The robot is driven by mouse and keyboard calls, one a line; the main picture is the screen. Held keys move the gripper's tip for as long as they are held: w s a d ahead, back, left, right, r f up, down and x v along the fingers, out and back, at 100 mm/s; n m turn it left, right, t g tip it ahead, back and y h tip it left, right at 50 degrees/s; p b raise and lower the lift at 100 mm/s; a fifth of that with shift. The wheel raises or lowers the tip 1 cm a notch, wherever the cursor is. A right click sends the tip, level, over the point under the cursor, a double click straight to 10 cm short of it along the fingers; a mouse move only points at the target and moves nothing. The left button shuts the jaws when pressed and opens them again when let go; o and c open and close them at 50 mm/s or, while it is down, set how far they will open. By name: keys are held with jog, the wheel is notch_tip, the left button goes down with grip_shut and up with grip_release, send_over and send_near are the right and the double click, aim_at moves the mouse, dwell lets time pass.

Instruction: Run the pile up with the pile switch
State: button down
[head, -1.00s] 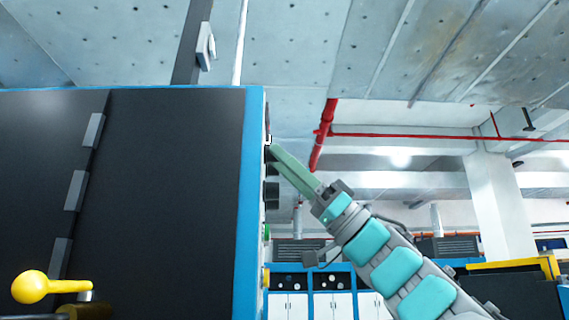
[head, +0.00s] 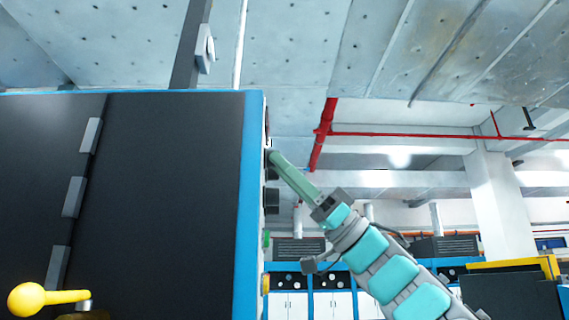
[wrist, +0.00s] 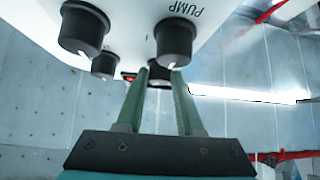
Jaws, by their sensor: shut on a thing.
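The control panel is on the narrow side of the dark, blue-edged machine (head: 249,200). In the wrist view several black knobs stand out from its white face (wrist: 130,15). One large knob (wrist: 173,43) is beside the label "PUMP". A smaller dark knob (wrist: 158,75) shows between my fingertips; its label is hidden. My gripper (wrist: 160,72) has green fingers closed on that knob from both sides. In the head view my gripper (head: 273,156) reaches up and left to the upper knob on the panel edge. I cannot read which knob is the pile switch.
Another large knob (wrist: 83,28) and a red light (wrist: 128,76) are close to my fingers. Below, a green button (head: 267,238) sits on the panel edge. A yellow ball-ended lever (head: 40,299) is at lower left.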

jog(key=n+g+h, duration=0.1)
jog(key=n+g, duration=0.1)
jog(key=n+g+p, duration=0.1)
jog(key=n+g, duration=0.1)
jog(key=n, duration=0.1)
jog(key=n+g+h+p, duration=0.1)
jog(key=n+g, duration=0.1)
jog(key=g, duration=0.1)
jog(key=shift+w+r+n+h, duration=0.1)
jog(key=shift+w+n+h, duration=0.15)
jog(key=shift+n+h, duration=0.05)
jog(key=shift+n+g+h, duration=0.5)
jog(key=shift+n+g, duration=0.3)
jog(key=shift+n, duration=0.4)
jog(key=c, duration=0.5)
grip_release()
jog(key=shift+c, duration=0.2)
jog(key=shift+w, duration=0.1)
jog(key=v, duration=0.7)
jog(key=shift+d+f, duration=0.25)
jog(key=shift+d, duration=0.05)
jog(key=shift+w, duration=0.1)
